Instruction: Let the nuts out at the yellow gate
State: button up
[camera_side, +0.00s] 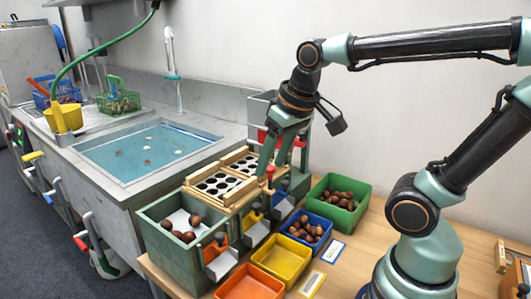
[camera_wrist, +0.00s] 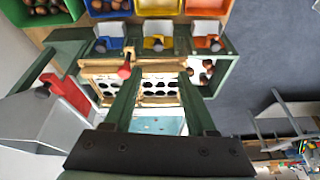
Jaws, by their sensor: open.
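The yellow gate (camera_side: 254,211) is on the front of the green sorting box, between the blue and orange gates, with a grey chute (camera_side: 257,235) below it. In the wrist view the yellow gate (camera_wrist: 152,44) lies just beyond the fingertips, with a dark knob on it. It looks closed, though its lower edge is hard to make out. The yellow tray (camera_side: 283,260) below the chute is empty. My gripper (camera_side: 270,160) is above the wooden sieve frame, apart from the gate. In the wrist view its two fingers (camera_wrist: 160,73) are spread with nothing between them.
The blue gate (camera_wrist: 106,44) and orange gate (camera_wrist: 208,43) flank the yellow one. A red-topped peg (camera_wrist: 125,69) stands on the sieve frame near my left finger. The blue tray (camera_side: 319,239) and green tray (camera_side: 357,209) hold nuts; the orange tray (camera_side: 250,286) looks empty.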

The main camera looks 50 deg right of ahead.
aim_at(257, 204)
jog(key=shift+w+m+g, duration=1.7)
jog(key=shift+w+g, duration=0.4)
jog(key=shift+w, duration=0.15)
jog(key=f, duration=1.1)
jog(key=shift+d+f, duration=0.2)
jog(key=shift+f, duration=0.15)
jog(key=shift+c, duration=0.4)
grip_shut()
